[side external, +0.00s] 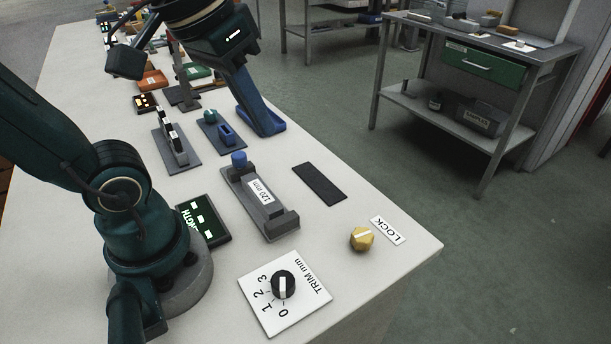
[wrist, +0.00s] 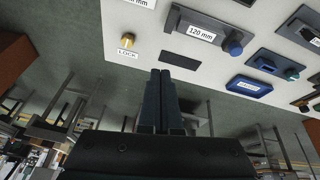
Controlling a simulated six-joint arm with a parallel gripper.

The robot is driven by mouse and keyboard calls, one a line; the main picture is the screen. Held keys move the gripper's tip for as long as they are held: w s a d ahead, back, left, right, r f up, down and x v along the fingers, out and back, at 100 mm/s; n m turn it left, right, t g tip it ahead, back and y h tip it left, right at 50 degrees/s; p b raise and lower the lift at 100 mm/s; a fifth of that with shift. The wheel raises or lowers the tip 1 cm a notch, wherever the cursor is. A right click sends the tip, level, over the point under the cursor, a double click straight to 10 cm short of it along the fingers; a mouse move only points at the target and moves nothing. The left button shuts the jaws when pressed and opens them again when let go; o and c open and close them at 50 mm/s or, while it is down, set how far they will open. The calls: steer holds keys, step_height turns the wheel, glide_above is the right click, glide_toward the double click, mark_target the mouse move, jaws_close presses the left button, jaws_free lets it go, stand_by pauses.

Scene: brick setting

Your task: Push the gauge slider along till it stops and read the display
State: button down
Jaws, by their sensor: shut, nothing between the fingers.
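The gauge (side external: 253,190) is a long grey block with a white 120 mm label, lying on the white bench. A blue knob (side external: 239,158) stands at its far end and a raised grey block (side external: 283,221) at its near end. The wrist view shows the blue knob (wrist: 233,46) right of the gauge label. The dark display marked LENGTH (side external: 203,222) lies left of the gauge; its lit figures are too angled to read. My gripper (side external: 264,122) is shut and empty beyond the gauge, apart from the knob. Its dark blue fingers (wrist: 165,73) rise in the wrist view.
A yellow knob (side external: 362,239) marked LOCK and a dark flat pad (side external: 320,182) lie along the bench's right side. A TRIM dial (side external: 283,285) is in front. A blue tray (wrist: 246,87) and grey fixtures (side external: 175,148) stand beyond the gauge.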

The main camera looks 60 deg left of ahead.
mark_target(240, 165)
steer(key=w+a+r+n+g, duration=0.2)
steer(key=w+a+r+n, duration=0.2)
steer(key=w+a, duration=0.1)
steer(key=w+a+f+n+g+h, duration=0.1)
steer(key=w+a+f+n, duration=0.15)
steer(key=a, duration=0.55)
steer(key=w+a+f+n+g, duration=0.1)
steer(key=w+a+n+g, duration=0.15)
steer(key=a, duration=0.55)
steer(key=s+a+f+n+h, duration=0.2)
steer(key=s+a+f+n, duration=0.25)
steer(key=a+f, duration=0.3)
steer(key=shift+m, duration=0.45)
steer(key=shift+x, duration=4.95)
steer(key=shift+w+d+f, duration=0.1)
steer(key=shift+d+f, duration=0.05)
steer(key=shift+d, duration=0.25)
steer(key=shift+s+d, duration=0.2)
steer(key=shift+d, duration=0.6)
steer(key=shift+s+d, duration=0.25)
steer(key=shift+d, duration=0.55)
